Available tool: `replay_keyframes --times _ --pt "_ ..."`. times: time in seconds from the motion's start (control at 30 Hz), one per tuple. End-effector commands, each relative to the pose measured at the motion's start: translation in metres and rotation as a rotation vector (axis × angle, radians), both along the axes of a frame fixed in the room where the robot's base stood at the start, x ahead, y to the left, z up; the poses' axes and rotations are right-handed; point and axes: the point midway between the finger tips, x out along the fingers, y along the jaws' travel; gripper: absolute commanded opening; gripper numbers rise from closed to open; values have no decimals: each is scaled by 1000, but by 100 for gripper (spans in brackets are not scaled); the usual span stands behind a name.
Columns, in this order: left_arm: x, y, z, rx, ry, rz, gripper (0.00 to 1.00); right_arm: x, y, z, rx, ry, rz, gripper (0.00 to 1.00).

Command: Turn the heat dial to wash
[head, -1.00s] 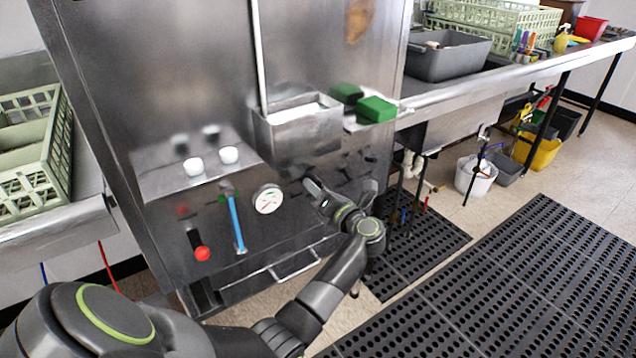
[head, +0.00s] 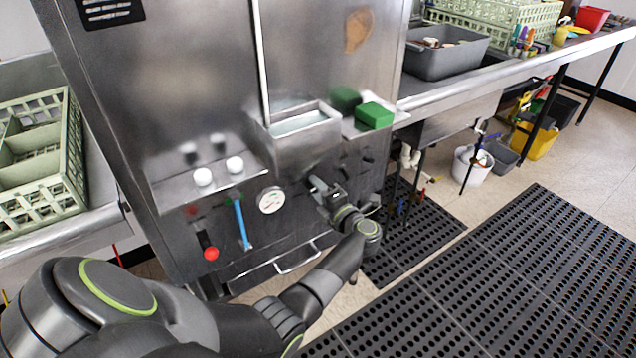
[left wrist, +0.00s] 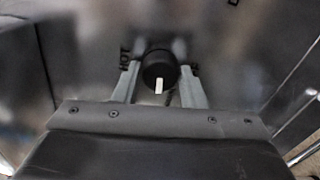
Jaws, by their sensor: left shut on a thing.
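The heat dial (left wrist: 159,68) is a round black knob with a white pointer mark. In the left wrist view it sits on the metal panel between my two fingers, with its white mark pointing down toward the gripper. The lettering "HOT" (left wrist: 125,56) is at its upper left; lettering at its right is partly hidden by a finger. My left gripper (left wrist: 158,88) is shut on the dial, one finger on each side. In the head view my left gripper (head: 317,189) reaches the panel right of the round gauge, and hides the dial there. My right gripper is not in view.
Left of the gripper on the machine front are a white gauge (head: 271,200), a blue handle (head: 242,223) and a red-knobbed lever (head: 211,253). A metal box (head: 305,140) juts out above the gripper, beside a green block (head: 374,115). A drawer handle (head: 297,261) is below.

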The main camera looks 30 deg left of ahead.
Motion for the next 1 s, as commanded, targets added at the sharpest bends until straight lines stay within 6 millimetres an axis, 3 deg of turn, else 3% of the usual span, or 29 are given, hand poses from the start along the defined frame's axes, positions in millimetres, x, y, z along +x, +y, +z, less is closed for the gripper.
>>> replay_keyframes --times 0.5,1.0 --pt "1 -1 4 175 419 -3 15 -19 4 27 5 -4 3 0" --pt "1 -1 1 252 607 -3 15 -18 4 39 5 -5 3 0"
